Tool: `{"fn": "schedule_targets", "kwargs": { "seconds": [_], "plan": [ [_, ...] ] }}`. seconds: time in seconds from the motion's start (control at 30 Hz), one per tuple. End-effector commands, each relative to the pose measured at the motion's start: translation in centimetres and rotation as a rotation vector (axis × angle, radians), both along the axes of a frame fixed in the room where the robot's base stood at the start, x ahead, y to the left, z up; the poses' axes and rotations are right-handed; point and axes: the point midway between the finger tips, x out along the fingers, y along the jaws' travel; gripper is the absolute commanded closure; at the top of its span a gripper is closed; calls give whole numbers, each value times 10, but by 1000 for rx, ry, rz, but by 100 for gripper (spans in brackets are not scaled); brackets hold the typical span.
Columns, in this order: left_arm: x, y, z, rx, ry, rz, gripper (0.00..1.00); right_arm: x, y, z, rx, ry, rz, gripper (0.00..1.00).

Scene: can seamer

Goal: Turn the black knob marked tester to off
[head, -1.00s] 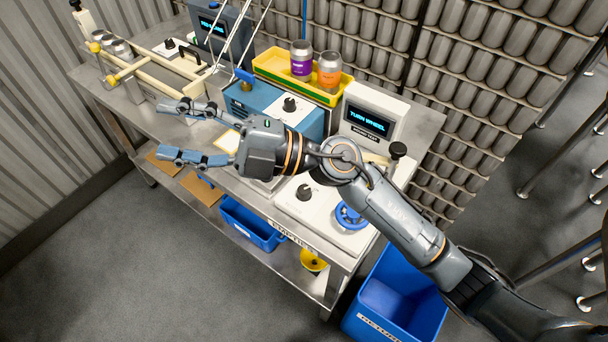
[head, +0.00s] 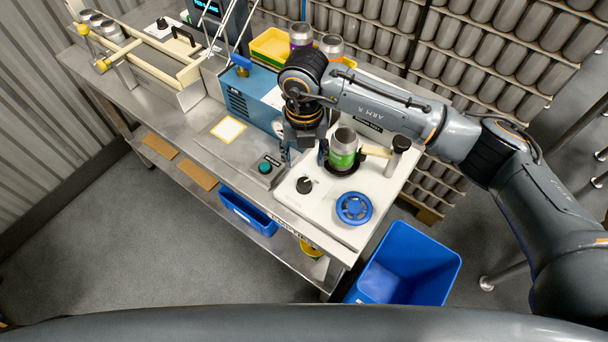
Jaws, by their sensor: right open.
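A black knob (head: 304,185) sits on the white machine's flat top, left of a blue handwheel (head: 354,208). Its marking is too small to read. Another black knob (head: 162,22) is on the cream machine at the far left. My right gripper (head: 304,156) is open, with its fingers pointing down just behind the nearer knob. It is apart from that knob, and nothing is seen between its fingers. My left gripper is out of view.
A green-labelled can (head: 343,150) stands on the white machine (head: 330,222), close to my right finger. A lever with a black grip (head: 401,144) is beside it. A green button (head: 265,168) lies left. A blue bin (head: 410,262) stands on the floor at the right.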

Motion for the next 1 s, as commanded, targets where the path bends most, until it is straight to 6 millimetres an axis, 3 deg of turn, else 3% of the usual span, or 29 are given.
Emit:
{"fn": "schedule_targets", "kwargs": {
  "seconds": [0.3, 0.5, 0.9, 1.0],
  "plan": [
    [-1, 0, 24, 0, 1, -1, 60, -2, 0, -65, 0, 5, 1, 45],
    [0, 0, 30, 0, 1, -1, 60, -1, 1, -90, 2, 3, 2, 45],
    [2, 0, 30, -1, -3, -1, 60, -1, 1, -98, 3, 1, 3, 45],
    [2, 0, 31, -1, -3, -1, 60, -1, 1, -98, 3, 1, 3, 65]
  ]
}}
